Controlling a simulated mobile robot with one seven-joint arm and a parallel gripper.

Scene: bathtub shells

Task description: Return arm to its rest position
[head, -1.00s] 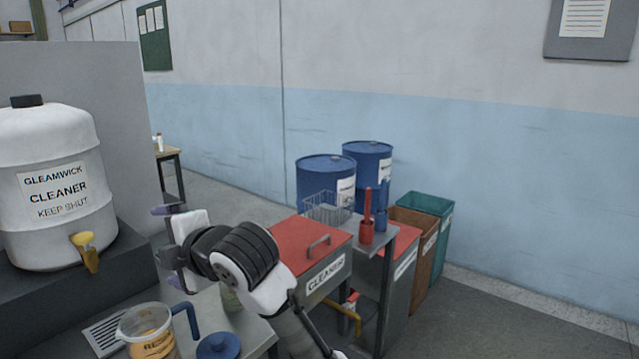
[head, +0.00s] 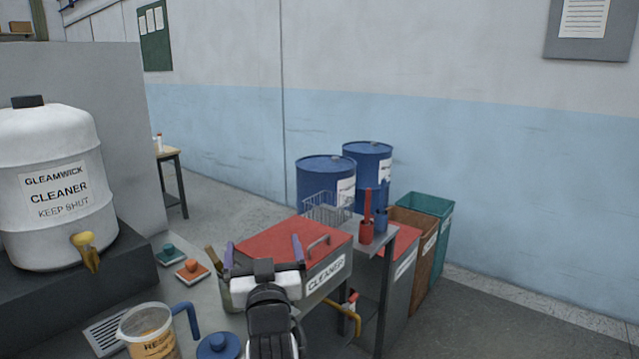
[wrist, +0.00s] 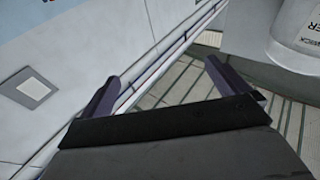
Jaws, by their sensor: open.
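My gripper (head: 264,258) is open and empty in the head view, its two purple fingers pointing up and away, in front of the red-lidded cleaner bin. In the wrist view my gripper (wrist: 172,82) shows both fingers spread apart with nothing between them. My arm rises from the bottom edge of the head view, beside the grey table, and hides part of the bin's front.
A white cleaner tank (head: 55,190) with a yellow tap stands at left. A measuring jug (head: 150,335), a blue lid (head: 218,346), and teal (head: 168,254) and orange (head: 192,271) handled blocks are on the table. The cleaner bin (head: 290,245) and blue drums (head: 326,180) stand beyond.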

